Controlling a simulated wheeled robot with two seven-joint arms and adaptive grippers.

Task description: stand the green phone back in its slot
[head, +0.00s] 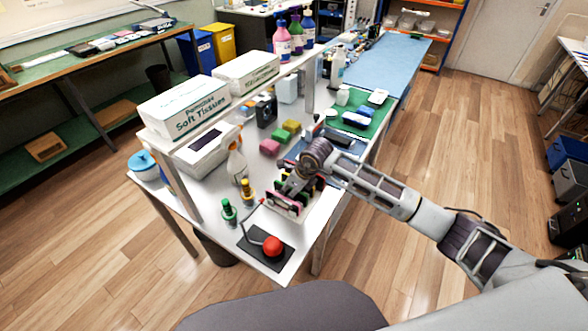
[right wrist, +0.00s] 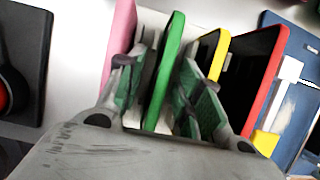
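The green phone (right wrist: 170,62) stands on edge between the two fingers of my right gripper (right wrist: 165,85) in the right wrist view. My left gripper is not in view.
A pink phone (right wrist: 122,35) stands left of the green one; yellow (right wrist: 222,45) and red (right wrist: 270,75) phones stand right. A black pad (head: 252,252) with a red ball-shaped knob (head: 272,246), small bottles (head: 229,210) and a spray bottle (head: 238,165) are nearby.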

